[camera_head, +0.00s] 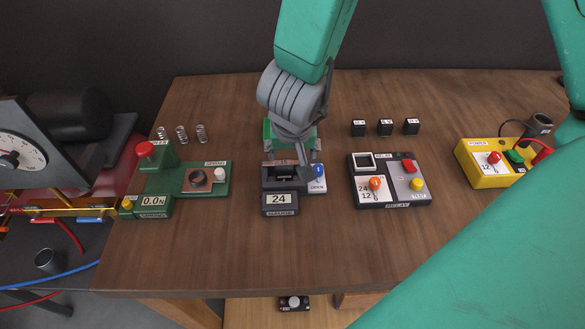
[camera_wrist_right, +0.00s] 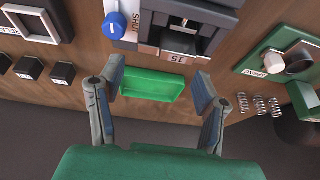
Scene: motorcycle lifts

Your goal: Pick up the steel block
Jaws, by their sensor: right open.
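I cannot clearly pick out a steel block in either view. The gauge (camera_head: 280,200), a dark device reading 24, stands mid-table with a blue knob (camera_head: 319,172) marked OPEN at its right. In the wrist view its dark slot (camera_wrist_right: 182,22) shows above a label, and whether a block sits in it I cannot tell. My left gripper is not in view.
A green spring tester (camera_head: 165,190) stands left, the relay device (camera_head: 390,183) right, and a yellow power box (camera_head: 490,160) far right. Springs (camera_head: 182,134) and small black blocks (camera_head: 385,128) stand behind them. The front table strip is clear.

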